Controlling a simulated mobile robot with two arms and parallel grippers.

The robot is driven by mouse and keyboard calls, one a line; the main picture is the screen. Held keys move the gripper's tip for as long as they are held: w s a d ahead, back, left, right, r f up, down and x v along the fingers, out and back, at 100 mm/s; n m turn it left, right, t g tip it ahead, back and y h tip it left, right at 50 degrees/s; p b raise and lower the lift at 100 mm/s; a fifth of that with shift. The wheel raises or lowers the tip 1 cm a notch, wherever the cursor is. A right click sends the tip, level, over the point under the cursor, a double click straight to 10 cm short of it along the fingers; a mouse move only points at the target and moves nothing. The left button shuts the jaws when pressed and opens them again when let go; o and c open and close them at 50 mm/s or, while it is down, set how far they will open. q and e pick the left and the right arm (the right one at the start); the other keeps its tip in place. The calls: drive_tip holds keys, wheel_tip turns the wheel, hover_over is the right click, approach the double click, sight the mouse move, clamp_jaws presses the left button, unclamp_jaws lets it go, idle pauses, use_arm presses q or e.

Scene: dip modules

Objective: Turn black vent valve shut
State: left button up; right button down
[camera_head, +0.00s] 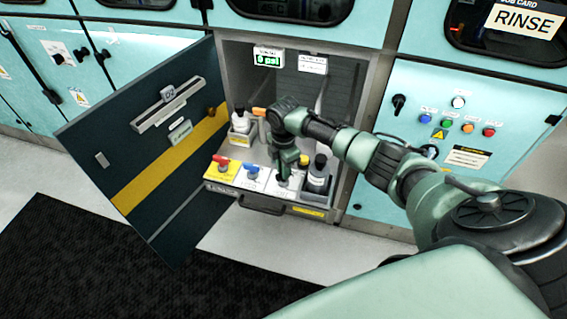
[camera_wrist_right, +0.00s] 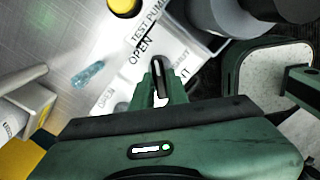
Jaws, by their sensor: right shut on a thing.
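The black vent valve (camera_wrist_right: 158,72) shows in the right wrist view as a narrow dark handle between my fingers, over a white plate lettered VENT and OPEN. My right gripper (camera_wrist_right: 159,88) is shut on it. In the head view, my right gripper (camera_head: 284,172) points down into the open cabinet at the right end of the valve row and hides the black handle. A blue valve handle (camera_head: 253,169) and a red valve handle (camera_head: 221,161) stand to its left. The blue handle also shows in the wrist view (camera_wrist_right: 88,75). The vent handle's exact angle is unclear. My left gripper is out of view.
The cabinet door (camera_head: 150,155) stands open at left. Dark-capped bottles stand close right of the gripper (camera_head: 319,172) and at back left (camera_head: 239,121). A green-lit pressure display (camera_head: 268,58) hangs above. A drawer handle (camera_head: 261,206) is at the front. A black mat (camera_head: 110,265) lies on the floor.

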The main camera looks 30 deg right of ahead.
drive_tip(key=m+p, duration=0.3)
drive_tip(key=m, duration=0.2)
drive_tip(key=shift+r+m, duration=0.15)
drive_tip(key=shift+m, duration=0.15)
drive_tip(key=shift+m+p, duration=1.15)
drive_tip(key=shift+m, duration=0.85)
drive_tip(key=c, duration=1.4)
unclamp_jaws()
wheel_tip(320, 180, up, 8)
drive_tip(key=shift+f, duration=0.2)
